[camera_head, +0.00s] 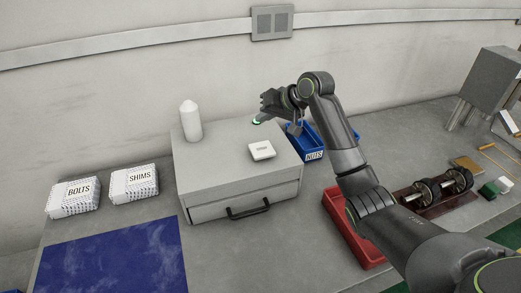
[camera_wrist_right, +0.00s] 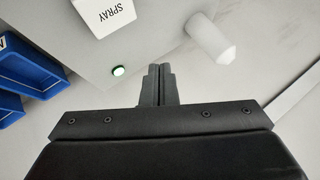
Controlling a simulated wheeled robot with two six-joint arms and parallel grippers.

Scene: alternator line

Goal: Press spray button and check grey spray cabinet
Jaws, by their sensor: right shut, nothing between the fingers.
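A grey cabinet (camera_head: 215,170) with a dark handle (camera_head: 248,209) on its closed front stands on the bench. On its top are a white bottle (camera_head: 190,120) and a white block marked SPRAY (camera_head: 262,150). My right gripper (camera_head: 262,118) is over the back right part of the cabinet top. In the right wrist view, its fingers (camera_wrist_right: 160,72) are shut and empty. I cannot tell whether the fingers touch anything. My left gripper is not in view.
Blue bins (camera_head: 312,158), one marked NUTS, stand right of the cabinet, and a red bin (camera_head: 352,232) is nearer, beside my right arm. BOLTS (camera_head: 73,198) and SHIMS (camera_head: 134,184) boxes and a blue mat (camera_head: 110,258) are left. A grey machine (camera_head: 490,85) stands far right.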

